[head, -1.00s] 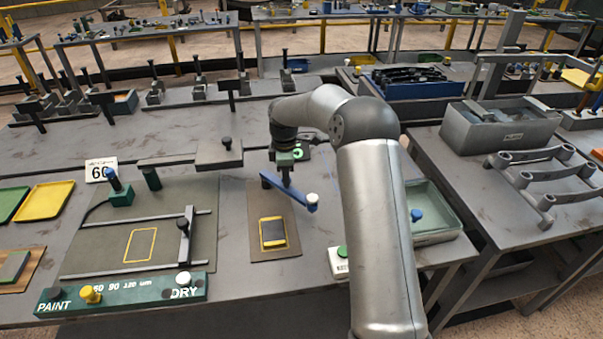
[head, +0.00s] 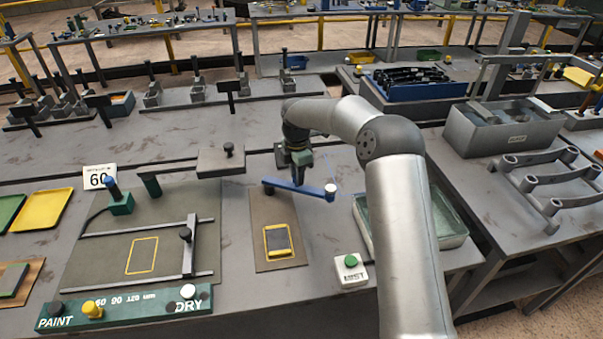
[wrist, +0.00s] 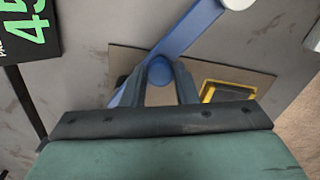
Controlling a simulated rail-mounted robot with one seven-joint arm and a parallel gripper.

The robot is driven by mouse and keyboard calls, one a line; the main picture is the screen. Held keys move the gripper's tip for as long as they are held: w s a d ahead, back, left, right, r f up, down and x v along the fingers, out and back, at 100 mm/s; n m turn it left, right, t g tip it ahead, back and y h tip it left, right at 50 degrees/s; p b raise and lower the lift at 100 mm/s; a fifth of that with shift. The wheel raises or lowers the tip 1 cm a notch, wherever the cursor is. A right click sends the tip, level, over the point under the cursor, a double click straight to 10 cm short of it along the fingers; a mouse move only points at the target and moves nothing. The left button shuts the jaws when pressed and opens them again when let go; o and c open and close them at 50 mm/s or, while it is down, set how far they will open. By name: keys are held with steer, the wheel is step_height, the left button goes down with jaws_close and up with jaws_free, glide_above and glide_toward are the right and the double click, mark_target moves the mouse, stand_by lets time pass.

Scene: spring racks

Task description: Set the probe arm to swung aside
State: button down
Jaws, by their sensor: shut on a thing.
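The probe arm is a flat blue bar (head: 316,191) with a white cap on its right end. It lies nearly crosswise in the head view, over the far part of a brown plate (head: 262,215). A dark block in a yellow frame (head: 278,241) sits on the near part of that plate, clear of the white cap. My gripper (head: 298,181) points down onto the bar. In the wrist view my gripper (wrist: 162,78) has its fingers on both sides of a round blue post (wrist: 160,69) on the bar (wrist: 190,32). The fingers partly hide the plate.
A white box with a green button (head: 351,268) stands right of the plate. A green tray (head: 452,238) is partly behind my arm. Left are a rail fixture (head: 192,240) and a green PAINT/DRY strip (head: 130,310). A black display (wrist: 28,35) shows in the wrist view.

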steer(key=shift+w+r, duration=0.1)
steer(key=shift+r, duration=0.05)
steer(key=c, duration=1.1)
jaws_free()
steer(key=shift+c, duration=0.2)
step_height(320, 180, up, 17)
steer(key=b, duration=0.1)
steer(key=shift+r+b, duration=0.15)
steer(key=shift+b, duration=0.15)
steer(key=s+d+r+m+h, duration=0.1)
steer(key=s+d+m, duration=0.35)
steer(key=s, duration=0.55)
steer(key=s+d+r+m, duration=0.1)
steer(key=s+d+m, duration=0.2)
steer(key=s+m, duration=0.45)
steer(key=s+d+f+m, duration=0.2)
steer(key=s+f+m, duration=0.1)
steer(key=s, duration=0.5)
steer(key=s+d+f+m, duration=0.2)
steer(key=s+f+m, duration=0.1)
steer(key=s, duration=0.5)
steer(key=s+d+f+m+y, duration=0.1)
steer(key=s+d+f+m, duration=0.1)
steer(key=s+m, duration=0.3)
steer(key=s+f, duration=0.1)
steer(key=s, duration=0.2)
steer(key=shift+s+d+f+t, duration=0.15)
steer(key=shift+d+f+t, duration=0.15)
steer(key=shift+d+t, duration=0.1)
